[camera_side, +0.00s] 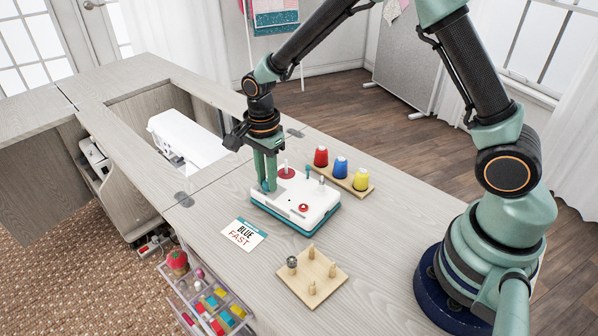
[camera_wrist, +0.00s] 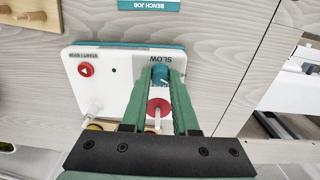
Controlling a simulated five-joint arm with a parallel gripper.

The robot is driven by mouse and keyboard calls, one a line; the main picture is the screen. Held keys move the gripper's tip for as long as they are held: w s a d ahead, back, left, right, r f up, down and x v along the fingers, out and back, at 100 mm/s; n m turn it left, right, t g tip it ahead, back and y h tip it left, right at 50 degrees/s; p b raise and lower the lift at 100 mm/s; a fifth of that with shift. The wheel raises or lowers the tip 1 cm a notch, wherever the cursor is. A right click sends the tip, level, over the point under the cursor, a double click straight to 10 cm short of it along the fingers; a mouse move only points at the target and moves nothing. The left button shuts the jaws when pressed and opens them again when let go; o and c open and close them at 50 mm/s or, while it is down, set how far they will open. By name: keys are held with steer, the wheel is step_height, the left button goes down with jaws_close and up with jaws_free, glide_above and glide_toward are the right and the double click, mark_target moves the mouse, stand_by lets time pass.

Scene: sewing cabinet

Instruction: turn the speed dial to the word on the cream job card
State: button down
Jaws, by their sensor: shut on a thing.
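The cream job card (camera_side: 243,234) lies on the bench in front of the sewing unit and reads BLUE and FAST. The edge of a teal-topped card reading BENCH JOB (camera_wrist: 149,4) shows in the wrist view. The speed dial (camera_wrist: 160,75) is a small teal knob on the white-topped, teal-based unit (camera_side: 318,206). The word SLOW (camera_wrist: 166,58) is printed beside it, upside down in the wrist view. My gripper (camera_side: 265,187) reaches down and is shut on the dial, one finger on each side. The dial's exact setting is hard to tell.
Red (camera_side: 321,156), blue (camera_side: 340,167) and yellow (camera_side: 361,179) spools stand on a wooden rack behind the unit. A red button (camera_wrist: 86,69) and a red disc with a pale pin (camera_wrist: 159,107) are on the unit. A wooden peg board (camera_side: 312,278) sits in front.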

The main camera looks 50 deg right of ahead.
steer(key=m, duration=1.2)
stand_by(0.5)
steer(key=c, duration=0.7)
jaws_free()
step_height(320, 180, up, 12)
steer(key=shift+r, duration=0.1)
